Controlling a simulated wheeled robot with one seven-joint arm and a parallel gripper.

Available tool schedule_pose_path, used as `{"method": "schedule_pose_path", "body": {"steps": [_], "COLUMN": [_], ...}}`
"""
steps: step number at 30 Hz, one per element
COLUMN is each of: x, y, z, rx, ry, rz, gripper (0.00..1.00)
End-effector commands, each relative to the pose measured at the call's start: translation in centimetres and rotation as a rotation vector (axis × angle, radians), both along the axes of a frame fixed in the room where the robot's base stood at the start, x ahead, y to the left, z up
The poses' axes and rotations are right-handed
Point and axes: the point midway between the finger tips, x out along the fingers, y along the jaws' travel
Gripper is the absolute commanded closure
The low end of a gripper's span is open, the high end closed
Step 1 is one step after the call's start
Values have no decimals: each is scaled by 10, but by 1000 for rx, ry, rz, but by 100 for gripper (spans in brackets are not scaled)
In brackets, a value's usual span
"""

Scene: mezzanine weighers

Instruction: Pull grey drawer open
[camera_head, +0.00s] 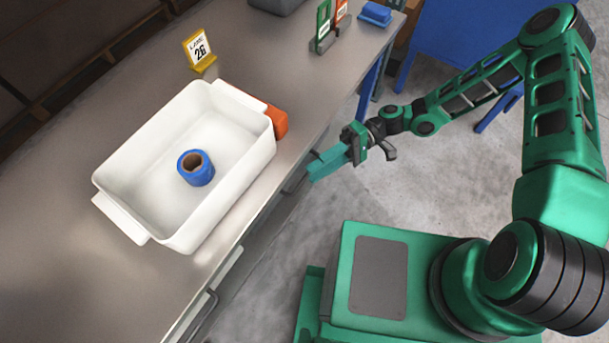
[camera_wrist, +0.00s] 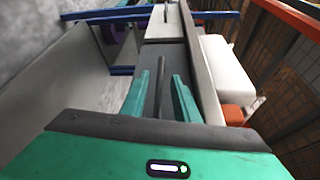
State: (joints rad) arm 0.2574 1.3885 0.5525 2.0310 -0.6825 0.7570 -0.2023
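The grey drawer (camera_wrist: 170,63) is set under the bench top, and its front shows in the wrist view with a dark bar handle (camera_wrist: 160,88). My gripper (camera_wrist: 160,95) is open, with its two green fingers on either side of this handle and a visible gap to it. In the head view my gripper (camera_head: 318,166) is at the bench's front edge, to the right of the white tray. The fingers hide most of the drawer front there. The drawer looks shut.
A white tray (camera_head: 108,178) with a blue roll (camera_head: 203,175) stands on the bench (camera_head: 52,235). An orange thing (camera_head: 279,122) sits beside it. Another handle (camera_head: 203,318) shows at lower left. A yellow sign (camera_head: 199,50) and blue table (camera_head: 455,45) are farther off.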

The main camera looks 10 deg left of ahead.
Motion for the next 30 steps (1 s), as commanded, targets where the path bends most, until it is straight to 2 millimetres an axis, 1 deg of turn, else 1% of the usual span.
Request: {"method": "schedule_pose_path", "body": {"steps": [1,3,9,14,21,22,23,24,25,30], "x": [-7,-15,-30,-34,-34,-34,-34,-34,-34,-34], "y": [7,14,29,34,34,34,34,34,34,34], "z": [-1,-1,-3,-4,-4,-4,-4,-4,-4,-4], "rx": [0,-1,0,-1,-1,-1,-1,-1,-1,-1], "ry": [2,1,2,0,0,0,0,0,0,0], "rz": [3,2,1,-1,-1,-1,-1,-1,-1,-1], "gripper": [72,72,72,72,72,77,84,94,100,100]}}
